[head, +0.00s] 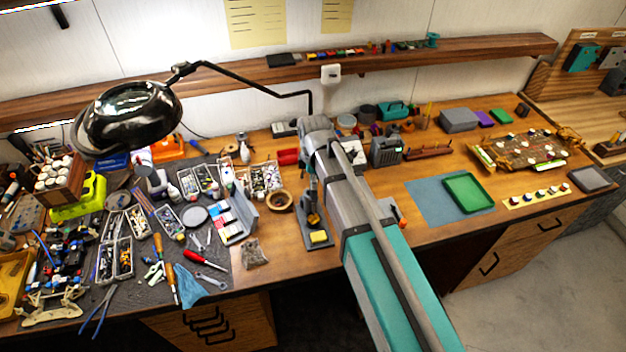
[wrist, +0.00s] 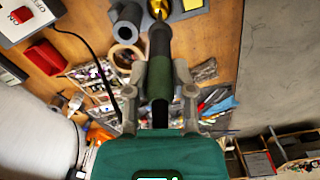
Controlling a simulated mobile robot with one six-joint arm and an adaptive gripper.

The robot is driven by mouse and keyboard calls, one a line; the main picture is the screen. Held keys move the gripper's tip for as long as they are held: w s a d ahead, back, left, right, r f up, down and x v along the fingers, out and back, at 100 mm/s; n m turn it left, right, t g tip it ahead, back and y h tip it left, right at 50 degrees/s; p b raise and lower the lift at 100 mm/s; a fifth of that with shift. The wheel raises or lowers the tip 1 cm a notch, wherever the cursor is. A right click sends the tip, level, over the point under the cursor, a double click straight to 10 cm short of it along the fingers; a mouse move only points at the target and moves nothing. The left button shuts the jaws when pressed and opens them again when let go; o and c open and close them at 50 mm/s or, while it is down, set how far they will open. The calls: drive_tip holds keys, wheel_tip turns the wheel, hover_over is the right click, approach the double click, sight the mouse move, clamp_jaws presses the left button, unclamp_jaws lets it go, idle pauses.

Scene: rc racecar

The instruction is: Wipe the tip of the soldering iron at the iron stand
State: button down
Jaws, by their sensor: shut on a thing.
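In the wrist view my gripper (wrist: 160,92) is shut on the soldering iron (wrist: 160,70), with one finger on each side of its dark green and black handle. The iron points to the top of the picture, where its front end meets a gold-coloured part near the iron stand. I cannot tell whether the tip touches anything. A yellow sponge (wrist: 192,4) shows just right of that end, with a grey holder tube (wrist: 127,22) to the left. In the head view the stand (head: 316,222) and its sponge (head: 319,237) sit near the front edge, left of my arm, which hides the gripper.
A roll of tape (head: 279,200) lies left of the stand. A black cord (wrist: 92,65) runs beside the iron from a white switch box (wrist: 25,20). A magnifier lamp (head: 128,110) and a tool-covered mat fill the left. A green tray (head: 467,193) lies right.

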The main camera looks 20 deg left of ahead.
drive_tip(key=shift+f+b, duration=0.65)
idle(2.8)
drive_tip(key=shift+r, duration=0.1)
idle(0.8)
drive_tip(key=shift+r+p, duration=2.95)
drive_tip(key=shift+p, duration=0.1)
